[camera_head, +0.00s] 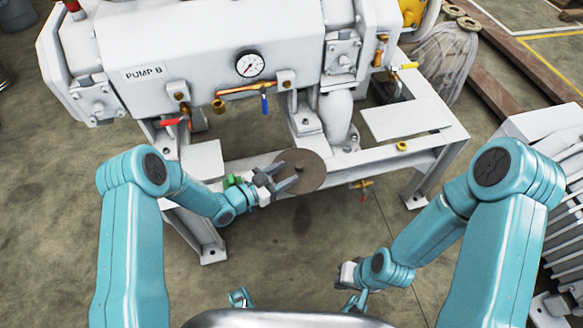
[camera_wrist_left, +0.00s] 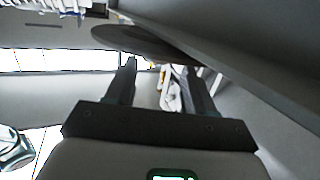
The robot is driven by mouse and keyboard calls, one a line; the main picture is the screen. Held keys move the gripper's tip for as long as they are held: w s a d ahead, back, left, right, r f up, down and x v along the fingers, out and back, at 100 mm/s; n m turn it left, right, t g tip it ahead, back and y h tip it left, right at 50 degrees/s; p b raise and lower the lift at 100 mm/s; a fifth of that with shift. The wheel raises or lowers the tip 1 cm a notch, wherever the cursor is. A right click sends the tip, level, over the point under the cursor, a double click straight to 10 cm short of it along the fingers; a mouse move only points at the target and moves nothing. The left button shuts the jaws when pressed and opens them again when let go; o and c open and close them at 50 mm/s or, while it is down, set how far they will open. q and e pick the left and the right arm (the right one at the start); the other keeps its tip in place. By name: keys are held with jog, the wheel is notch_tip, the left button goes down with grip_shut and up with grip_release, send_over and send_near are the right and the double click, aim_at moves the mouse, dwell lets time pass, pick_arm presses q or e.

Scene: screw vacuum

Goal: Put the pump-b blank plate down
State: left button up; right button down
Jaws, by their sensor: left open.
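The blank plate (camera_head: 303,170) is a brown-grey disc with a small hole near its middle.
The white frame (camera_head: 440,150) carries the pump, with a flat shelf (camera_head: 405,120) at right. A gauge (camera_head: 250,64), red valve handle (camera_head: 172,122) and blue valve handle (camera_head: 264,104) sit above the plate. A white finned unit (camera_head: 560,130) stands at right. Floor in front is clear.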

pick_arm(q)
jog(key=p+v, duration=0.1)
jog(key=v, duration=0.7)
jog(key=shift+a, duration=0.15)
jog(key=shift+s, duration=0.1)
jog(key=d+r, duration=0.3)
jog(key=s+a+f+n+g+y, duration=0.2)
jog(key=s+f+n+g+y, duration=0.3)
jog(key=s, duration=0.6)
jog(key=s+a+f+n+g+y, duration=0.25)
jog(key=s+f+n+g, duration=0.35)
jog(key=s, duration=0.5)
notch_tip(320, 180, up, 22)
jog(key=p, duration=2.1)
jog(key=shift+d+n+t+y, duration=0.35)
jog(key=shift+d+n+t, duration=0.05)
